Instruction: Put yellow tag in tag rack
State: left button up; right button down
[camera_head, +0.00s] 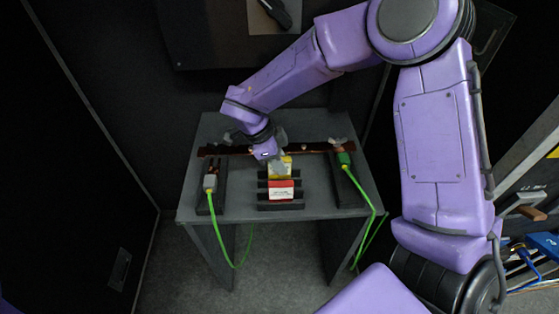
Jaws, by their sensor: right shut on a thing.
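The yellow tag (281,168) is at the rear part of the black tag rack (263,184) on the grey table. My right gripper (270,157) comes down from behind and is shut on the yellow tag's upper end. The gripper hides part of the tag, and I cannot tell whether the tag is seated in a slot or just above it. A red and white tag (281,190) is in the rack just in front of the yellow one. My left gripper is not in view.
A brown bar (222,151) runs across the table's back. Green cables with a grey connector (210,182) at left and a green connector (344,158) at right hang over the front edge. Dark panels flank the table (240,208). Blue-cabled equipment (541,243) stands far right.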

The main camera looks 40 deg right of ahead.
jog(key=shift+f, duration=0.15)
jog(key=c, duration=1)
grip_release()
jog(key=shift+o, duration=0.2)
jog(key=v, duration=1.2)
